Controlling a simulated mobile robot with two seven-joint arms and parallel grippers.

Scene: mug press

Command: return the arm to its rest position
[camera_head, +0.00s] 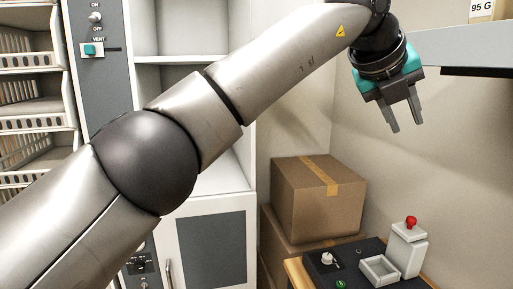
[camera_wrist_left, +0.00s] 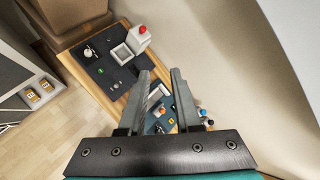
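My left gripper (camera_head: 402,117) hangs from the left arm, which reaches across the head view to the upper right. Its two grey fingers point down and stand apart with nothing between them. It is in the air, well above the table and clear of the things on it. In the left wrist view the gripper (camera_wrist_left: 160,88) is also open and empty, with the table edge far beyond the fingers. My right gripper is in neither view.
A wooden table (camera_head: 295,276) carries a black panel with a grey open box (camera_head: 379,270) and a white block with a red knob (camera_head: 411,222). Cardboard boxes (camera_head: 318,200) are stacked behind. A shelf (camera_head: 462,48) juts out beside the gripper. Cabinets stand left.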

